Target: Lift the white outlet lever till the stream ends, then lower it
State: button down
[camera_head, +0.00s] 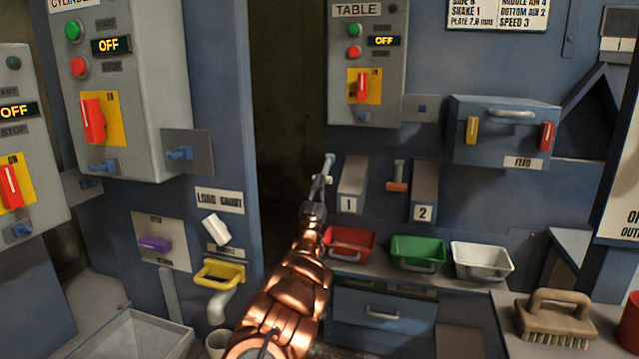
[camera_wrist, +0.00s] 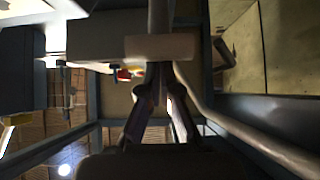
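The white outlet lever (camera_head: 323,179) is left of the outlet marked 1 (camera_head: 351,190). It has a grey rod with a pale crossbar. My gripper (camera_head: 317,196) reaches up to it from below. In the wrist view the pale crossbar (camera_wrist: 160,46) lies across the ends of my two fingers (camera_wrist: 160,80). The fingers are close together, and the bar hides their tips, so I cannot tell whether they grip it. No stream shows at outlet 1 in the head view. The red tray (camera_head: 349,239) sits below it, partly behind my arm.
An orange lever (camera_head: 397,186) hangs beside outlet 2 (camera_head: 424,190). A green tray (camera_head: 418,248) and a white tray (camera_head: 482,260) stand on the shelf. A brush (camera_head: 555,322) lies at the right. A separate white handle (camera_head: 216,229) is under the load chute label, left of my arm.

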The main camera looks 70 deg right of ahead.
jog(key=p+v, duration=0.3)
jog(key=v, duration=0.6)
jog(key=shift+f+p, duration=0.35)
jog(key=shift+f, duration=0.25)
jog(key=shift+w+d, duration=0.1)
jog(key=shift+d, duration=0.1)
